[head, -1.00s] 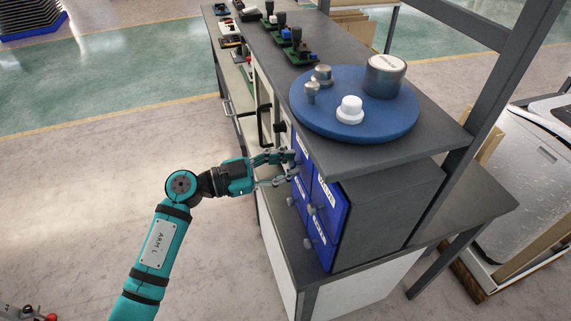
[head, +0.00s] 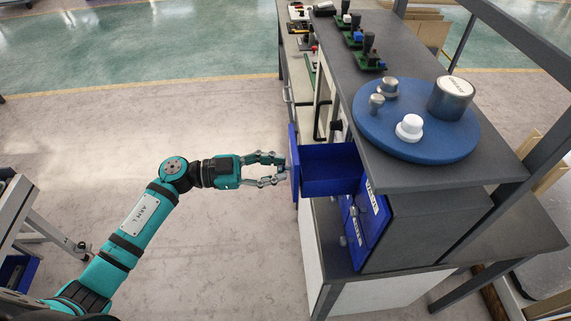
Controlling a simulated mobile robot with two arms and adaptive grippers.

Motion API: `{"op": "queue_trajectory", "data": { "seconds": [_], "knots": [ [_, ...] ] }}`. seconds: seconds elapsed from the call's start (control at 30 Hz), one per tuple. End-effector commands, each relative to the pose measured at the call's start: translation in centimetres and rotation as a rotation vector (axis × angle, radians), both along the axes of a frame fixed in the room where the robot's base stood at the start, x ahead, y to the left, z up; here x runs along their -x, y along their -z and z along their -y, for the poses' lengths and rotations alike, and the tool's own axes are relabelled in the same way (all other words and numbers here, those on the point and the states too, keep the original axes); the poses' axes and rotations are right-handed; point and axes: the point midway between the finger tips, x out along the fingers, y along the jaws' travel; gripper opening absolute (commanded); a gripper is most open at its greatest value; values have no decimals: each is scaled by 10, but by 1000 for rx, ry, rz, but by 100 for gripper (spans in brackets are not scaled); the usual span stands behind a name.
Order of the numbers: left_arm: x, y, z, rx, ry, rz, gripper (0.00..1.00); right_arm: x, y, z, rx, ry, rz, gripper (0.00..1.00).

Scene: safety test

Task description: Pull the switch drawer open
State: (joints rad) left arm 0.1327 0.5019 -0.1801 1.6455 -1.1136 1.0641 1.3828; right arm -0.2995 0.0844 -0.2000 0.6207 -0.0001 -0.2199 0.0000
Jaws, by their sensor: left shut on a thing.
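A blue drawer (head: 331,178) in the upper row of the cabinet is pulled well out to the left, and its inside looks empty. Its front panel (head: 294,160) is seen nearly edge-on, so its label is hidden. My left gripper (head: 281,169) is at the outer side of that front panel, with its fingers shut on the drawer's knob, which is mostly hidden between them. My right gripper is not in view.
Other blue drawers, one labelled VALVE (head: 371,197), are shut beside and below it. A blue round turntable (head: 440,139) with knobs and cylinders sits on the grey top. The floor (head: 190,115) left of the cabinet is clear.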

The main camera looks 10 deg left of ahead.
Motion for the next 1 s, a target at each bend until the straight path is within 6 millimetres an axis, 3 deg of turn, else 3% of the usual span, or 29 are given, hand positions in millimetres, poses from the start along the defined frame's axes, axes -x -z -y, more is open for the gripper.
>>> {"op": "queue_trajectory", "data": {
  "seconds": [0.13,0.17,0.33,0.67,0.77,1.0],
  "knots": [
    [0,0,0,-1,0,1,0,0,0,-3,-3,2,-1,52],
    [0,0,0,-1,0,1,24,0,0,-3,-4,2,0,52],
    [0,0,1,0,0,1,45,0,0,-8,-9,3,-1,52],
    [1,1,-4,-2,-1,-1,45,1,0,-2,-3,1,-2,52],
    [5,1,-15,-3,-1,-2,45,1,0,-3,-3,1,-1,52],
    [20,2,-64,-6,-2,-4,45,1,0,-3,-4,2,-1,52]
  ]
}}
